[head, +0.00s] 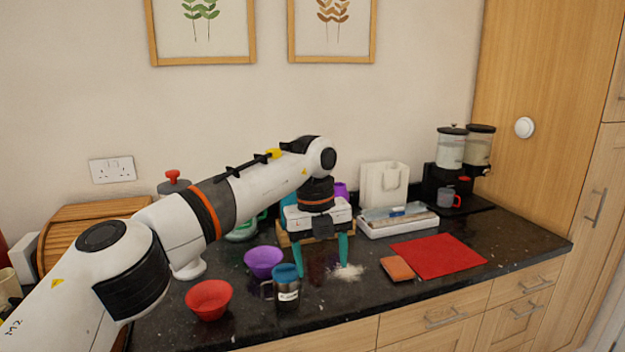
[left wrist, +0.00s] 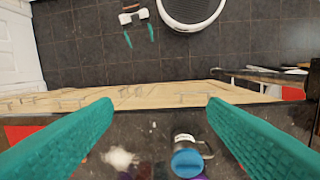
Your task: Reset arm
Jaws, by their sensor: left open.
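My left gripper (head: 322,262) hangs fingers down over the dark granite counter, open, with nothing between its teal fingers. In the left wrist view its two fingers (left wrist: 160,101) are spread wide apart. A dark mug with a blue top (head: 287,288) stands close to its left finger in the head view; I cannot tell if they touch. The mug also shows between the fingers in the left wrist view (left wrist: 187,160). My right gripper (left wrist: 139,34) shows small at the top of the left wrist view, over the floor, with its fingers apart and empty. It is outside the head view.
A purple bowl (head: 263,262) and red bowl (head: 208,299) stand left of the mug. White powder (head: 347,272), a sponge (head: 397,268) and a red mat (head: 438,256) lie to the right. A white tray (head: 398,222) and dispensers (head: 451,150) stand behind.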

